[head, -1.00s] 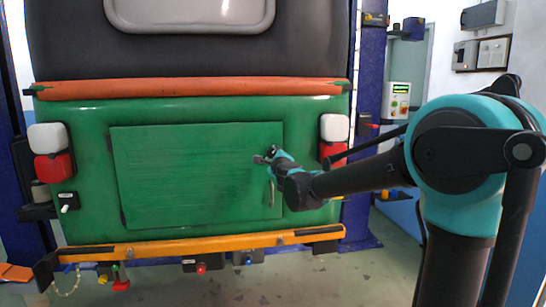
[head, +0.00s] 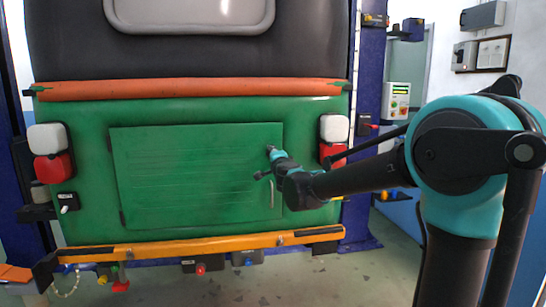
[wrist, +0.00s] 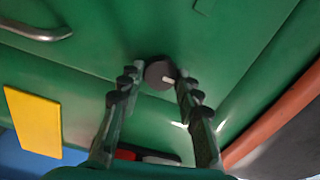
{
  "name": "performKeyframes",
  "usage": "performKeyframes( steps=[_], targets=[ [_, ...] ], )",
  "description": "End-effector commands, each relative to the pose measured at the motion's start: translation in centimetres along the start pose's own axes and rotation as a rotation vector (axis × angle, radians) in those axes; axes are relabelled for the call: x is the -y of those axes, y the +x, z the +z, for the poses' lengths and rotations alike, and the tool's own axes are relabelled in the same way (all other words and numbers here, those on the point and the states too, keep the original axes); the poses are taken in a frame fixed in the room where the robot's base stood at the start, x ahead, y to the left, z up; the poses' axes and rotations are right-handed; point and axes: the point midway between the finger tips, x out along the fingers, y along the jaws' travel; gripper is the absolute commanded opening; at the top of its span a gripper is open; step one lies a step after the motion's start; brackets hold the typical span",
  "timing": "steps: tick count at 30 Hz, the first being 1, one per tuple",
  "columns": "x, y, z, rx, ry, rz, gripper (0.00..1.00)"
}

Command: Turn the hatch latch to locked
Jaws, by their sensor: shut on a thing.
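The hatch (head: 190,178) is a flat green panel on the green rear body, and it looks closed. In the wrist view the hatch latch (wrist: 157,70) is a small dark round knob with a short white mark, which points right and slightly down in that picture. The two ridged fingers of my gripper (wrist: 160,82) stand on either side of the knob and are shut on it. In the head view my gripper (head: 265,162) is at the hatch's right edge, above the handle, and the latch is hard to make out there.
A curved metal handle (head: 271,193) is just below my gripper; it also shows in the wrist view (wrist: 38,32). An orange bar (head: 190,89) runs above the hatch and a yellow-orange bumper (head: 190,244) below. A red lamp (head: 332,154) is close to my wrist.

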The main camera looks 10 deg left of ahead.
Motion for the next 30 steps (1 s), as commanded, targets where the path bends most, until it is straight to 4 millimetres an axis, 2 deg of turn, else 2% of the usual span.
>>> performKeyframes(
  steps=[17,18,21,22,30],
  targets=[
    [-0.01,-0.02,0.06,0.001,-0.03,0.0,0.05],
    [-0.01,-0.02,0.05,0.001,-0.03,0.0,0.38],
    [-0.01,-0.01,0.05,0.001,-0.03,0.0,0.51],
    [-0.01,-0.01,0.04,0.001,-0.03,0.0,0.54],
    [0.0,-0.03,0.02,0.0,-0.029,0.0,0.55]
  ],
)
